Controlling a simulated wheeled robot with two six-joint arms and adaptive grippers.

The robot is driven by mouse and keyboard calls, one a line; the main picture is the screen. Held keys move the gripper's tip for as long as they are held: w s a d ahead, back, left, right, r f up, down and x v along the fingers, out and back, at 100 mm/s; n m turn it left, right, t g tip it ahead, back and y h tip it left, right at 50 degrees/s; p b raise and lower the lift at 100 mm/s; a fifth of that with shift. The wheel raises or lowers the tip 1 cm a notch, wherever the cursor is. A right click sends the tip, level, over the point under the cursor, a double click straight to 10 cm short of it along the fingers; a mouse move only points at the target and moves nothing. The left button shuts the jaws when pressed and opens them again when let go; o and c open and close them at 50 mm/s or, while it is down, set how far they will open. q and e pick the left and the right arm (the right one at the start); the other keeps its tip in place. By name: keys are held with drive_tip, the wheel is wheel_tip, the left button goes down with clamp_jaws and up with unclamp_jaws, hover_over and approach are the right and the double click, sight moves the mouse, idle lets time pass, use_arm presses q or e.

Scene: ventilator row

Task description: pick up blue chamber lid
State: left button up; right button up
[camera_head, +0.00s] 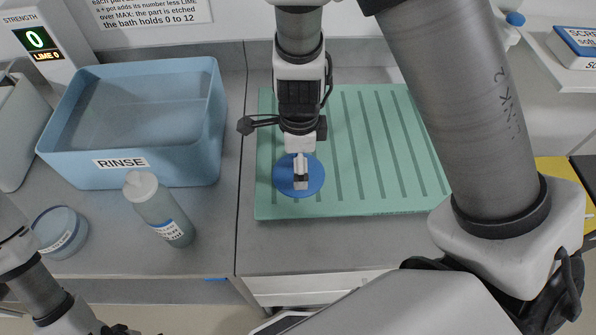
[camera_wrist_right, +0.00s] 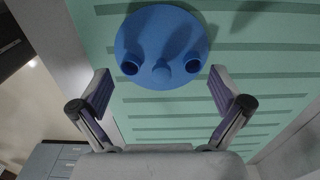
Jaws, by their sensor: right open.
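The blue chamber lid (camera_head: 312,186) lies on the green ribbed mat (camera_head: 380,150), near its left front part. In the right wrist view the lid (camera_wrist_right: 160,75) is a round blue disc with two round ports and a knob between them. My right gripper (camera_head: 300,184) is over the lid in the head view and hides part of it. In the right wrist view the gripper (camera_wrist_right: 162,88) is open, with its fingers apart and nothing between them; the lid appears just beyond the fingertips. Only links of my left arm show at the lower left; its gripper is out of view.
A blue RINSE tub (camera_head: 205,120) stands left of the mat. A labelled bottle (camera_head: 160,212) and a round blue-grey container (camera_head: 60,232) stand in front of it. A display (camera_head: 40,42) reads 0. The mat's right part is bare.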

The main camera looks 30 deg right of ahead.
drive_tip(key=shift+w+f, duration=0.35)
drive_tip(key=shift+f, duration=0.2)
drive_tip(key=shift+s, duration=0.15)
drive_tip(key=shift+s+r, duration=0.15)
drive_tip(key=shift+s, duration=0.05)
drive_tip(key=c, duration=0.5)
clamp_jaws()
